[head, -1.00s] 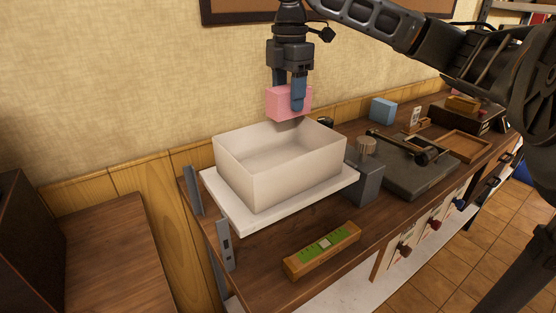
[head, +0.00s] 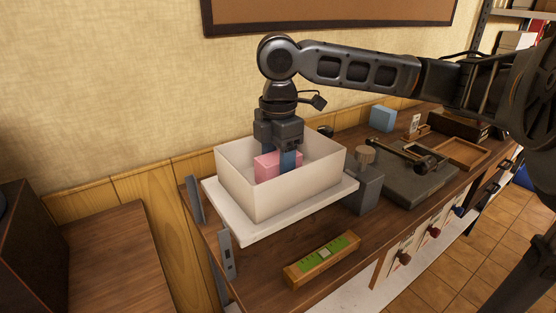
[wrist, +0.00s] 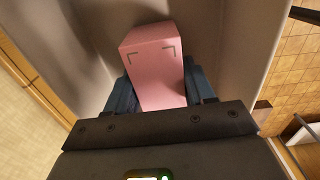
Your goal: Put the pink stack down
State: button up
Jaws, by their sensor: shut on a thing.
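The pink stack (head: 268,167) is a pink block held between the blue fingers of my gripper (head: 279,164). It is down inside the open cream box (head: 262,202), below the rim. In the wrist view the pink stack (wrist: 153,65) sits between both fingers, with the box walls around it. I cannot tell whether its underside touches the box floor. My gripper is shut on it and points straight down.
The box stands on a white board (head: 243,236) on the wooden bench. A grey post with a round wooden knob (head: 366,177) stands close to its right. A level-like wooden block (head: 321,258) lies in front. A blue block (head: 382,118) is farther back.

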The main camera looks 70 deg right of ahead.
aim_at(278, 156)
jog(key=shift+f, duration=0.1)
jog(key=o, duration=1.2)
jog(key=shift+c, duration=0.2)
notch_tip(278, 156, up, 12)
